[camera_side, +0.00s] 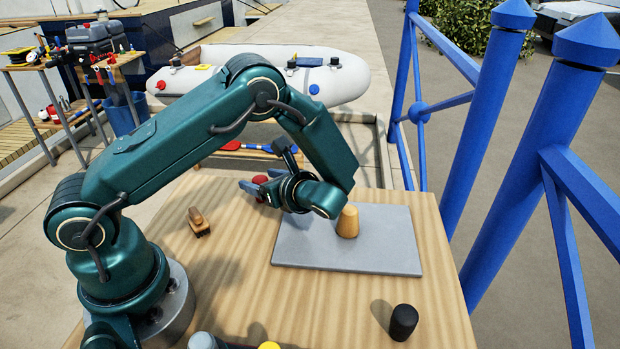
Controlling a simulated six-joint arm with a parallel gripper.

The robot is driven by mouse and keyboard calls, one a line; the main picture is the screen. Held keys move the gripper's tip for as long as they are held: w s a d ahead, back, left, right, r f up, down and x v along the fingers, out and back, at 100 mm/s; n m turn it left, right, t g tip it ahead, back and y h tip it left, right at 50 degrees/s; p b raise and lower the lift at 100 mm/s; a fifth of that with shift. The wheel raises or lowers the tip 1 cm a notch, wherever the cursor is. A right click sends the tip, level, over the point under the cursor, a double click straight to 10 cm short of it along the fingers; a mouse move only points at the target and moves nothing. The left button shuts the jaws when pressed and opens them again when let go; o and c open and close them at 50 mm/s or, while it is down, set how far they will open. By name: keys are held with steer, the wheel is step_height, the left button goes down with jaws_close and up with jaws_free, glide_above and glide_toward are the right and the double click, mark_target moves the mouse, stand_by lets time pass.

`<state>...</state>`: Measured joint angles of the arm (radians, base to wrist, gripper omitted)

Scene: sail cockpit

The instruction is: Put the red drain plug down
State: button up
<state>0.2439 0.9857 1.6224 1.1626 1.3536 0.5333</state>
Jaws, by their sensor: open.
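The red drain plug (260,180) shows as a small red rounded top at the far side of the wooden table, left of the grey board. My gripper (262,189) is open, with its dark fingers around or just in front of the plug. The fingers and wrist hide most of the plug, so I cannot tell whether they touch it or whether its base rests on the table.
A grey board (385,255) lies on the table (250,285), with a tan tapered plug (347,222) upright on it. A black plug (403,322) stands at the front right. A small brown wooden item (198,222) lies left. Blue railings (490,110) rise beyond the right edge.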

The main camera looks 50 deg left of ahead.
steer(key=v, duration=0.8)
steer(key=s+d+r+n+t+h, duration=0.2)
steer(key=s+d+r+n+h, duration=0.2)
steer(key=n, duration=0.5)
steer(key=s+d+r+n+t+h, duration=0.3)
steer(key=s+r+n+h, duration=0.3)
steer(key=n+h, duration=0.3)
steer(key=shift+s+d+t, duration=0.3)
steer(key=shift+s+d, duration=0.15)
steer(key=shift+s, duration=0.45)
